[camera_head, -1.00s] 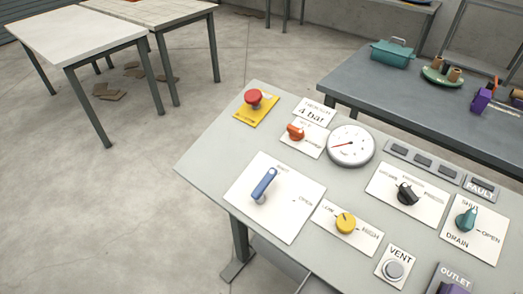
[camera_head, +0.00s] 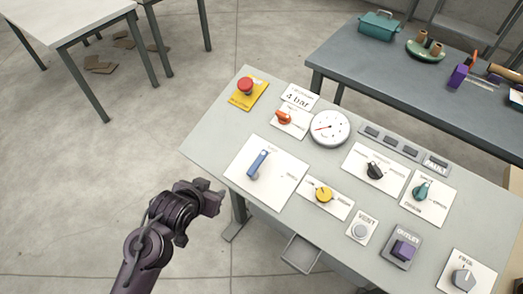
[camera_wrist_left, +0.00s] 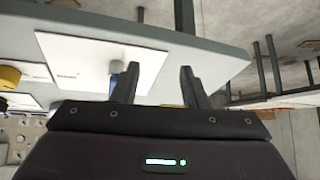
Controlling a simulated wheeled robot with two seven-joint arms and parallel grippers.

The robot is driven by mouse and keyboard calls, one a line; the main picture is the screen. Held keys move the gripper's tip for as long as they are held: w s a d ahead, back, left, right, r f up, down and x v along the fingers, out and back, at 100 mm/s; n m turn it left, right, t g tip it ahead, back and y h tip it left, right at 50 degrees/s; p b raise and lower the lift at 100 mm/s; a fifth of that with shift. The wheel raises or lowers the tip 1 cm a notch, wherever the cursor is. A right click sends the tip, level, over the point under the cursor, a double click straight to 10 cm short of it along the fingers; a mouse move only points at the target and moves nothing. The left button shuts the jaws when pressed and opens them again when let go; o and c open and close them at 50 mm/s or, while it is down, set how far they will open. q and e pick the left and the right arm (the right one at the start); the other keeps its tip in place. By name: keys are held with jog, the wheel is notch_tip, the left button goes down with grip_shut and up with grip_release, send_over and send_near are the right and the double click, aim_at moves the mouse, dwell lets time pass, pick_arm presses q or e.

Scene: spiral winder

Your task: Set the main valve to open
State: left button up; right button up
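The main valve is a blue lever (camera_head: 258,164) on a white plate (camera_head: 283,184) on the sloped grey panel. Its lever points up toward the plate's top label, in line with the shut mark; the open label lies to its right. My left gripper (camera_head: 217,198) is in front of the panel's left edge, below and left of the valve and apart from it. In the left wrist view its two fingers (camera_wrist_left: 158,84) stand apart with nothing between them. There the valve's blue lever (camera_wrist_left: 114,82) shows partly hidden behind the left finger. My right gripper is not in view.
On the panel are a red button (camera_head: 246,86), an orange knob (camera_head: 284,118), a round gauge (camera_head: 330,128), a yellow knob (camera_head: 324,195), a black knob (camera_head: 375,170) and a teal knob (camera_head: 422,192). A dark table (camera_head: 400,85) stands behind. Open floor lies left.

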aim_at(259, 159)
pick_arm(q)
jog(key=w+d+m+t+h, duration=0.1)
jog(key=w+d, duration=0.1)
jog(key=d, duration=0.1)
jog(key=w+d+r+m+t+h, duration=0.1)
jog(key=w+d+h, duration=0.1)
jog(key=d, duration=0.1)
jog(key=w+d+m+t+h, duration=0.1)
jog(key=w+d+h, duration=0.1)
jog(key=shift+d+r, duration=0.25)
jog(key=shift+d, duration=0.15)
jog(key=shift+w+d+f+h+p, duration=0.1)
jog(key=shift+w+d+h+p, duration=0.2)
jog(key=shift+w+d+p, duration=0.1)
jog(key=p+x, duration=0.1)
jog(key=x, duration=0.5)
jog(key=shift+w+d+f, duration=0.15)
jog(key=shift+w+f, duration=0.05)
jog(key=shift+w, duration=0.05)
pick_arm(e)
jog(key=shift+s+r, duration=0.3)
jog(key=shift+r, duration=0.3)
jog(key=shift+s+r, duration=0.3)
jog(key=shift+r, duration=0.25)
pick_arm(q)
grip_shut()
